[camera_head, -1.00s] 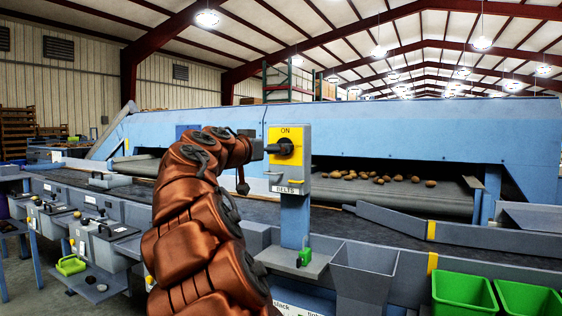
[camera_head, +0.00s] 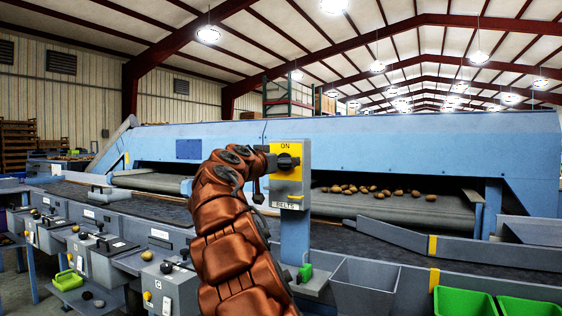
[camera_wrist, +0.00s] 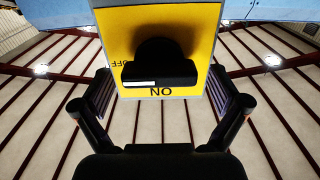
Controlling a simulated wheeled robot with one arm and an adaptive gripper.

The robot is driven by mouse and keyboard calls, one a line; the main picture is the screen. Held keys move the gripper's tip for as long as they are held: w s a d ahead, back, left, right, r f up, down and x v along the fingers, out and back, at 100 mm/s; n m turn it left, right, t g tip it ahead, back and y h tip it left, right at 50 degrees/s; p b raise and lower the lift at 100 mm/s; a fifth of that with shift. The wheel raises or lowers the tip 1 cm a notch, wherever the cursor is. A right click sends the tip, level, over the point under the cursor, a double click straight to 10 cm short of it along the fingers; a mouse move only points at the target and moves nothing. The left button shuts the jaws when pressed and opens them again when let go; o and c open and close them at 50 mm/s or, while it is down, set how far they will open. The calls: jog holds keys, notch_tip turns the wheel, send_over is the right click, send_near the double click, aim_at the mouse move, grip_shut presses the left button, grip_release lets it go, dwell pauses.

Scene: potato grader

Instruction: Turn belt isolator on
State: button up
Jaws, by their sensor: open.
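The belt isolator is a black rotary knob (camera_head: 288,162) on a yellow plate (camera_head: 283,148), marked ON at the top, on a grey box above a BELTS label (camera_head: 286,206). In the wrist view the plate (camera_wrist: 207,30) appears upside down, with ON at the bottom and OFF at the left. The knob (camera_wrist: 165,65) has its bar lying crosswise, its white mark on the left half, towards OFF. My gripper (camera_head: 270,160) is beside the plate, partly hidden by my arm. In the wrist view my gripper (camera_wrist: 166,92) is open, one finger each side of the knob, apart from it.
The box stands on a blue post (camera_head: 295,240) in front of the conveyor (camera_head: 390,208), which carries several potatoes (camera_head: 370,191). A grey hopper (camera_head: 364,285) and green crates (camera_head: 463,302) are at lower right. Grey control boxes (camera_head: 103,258) stand at left.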

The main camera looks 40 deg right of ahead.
jog(key=shift+w+d, duration=0.1)
jog(key=shift+d, duration=0.2)
jog(key=shift+c, duration=0.3)
jog(key=c, duration=1.1)
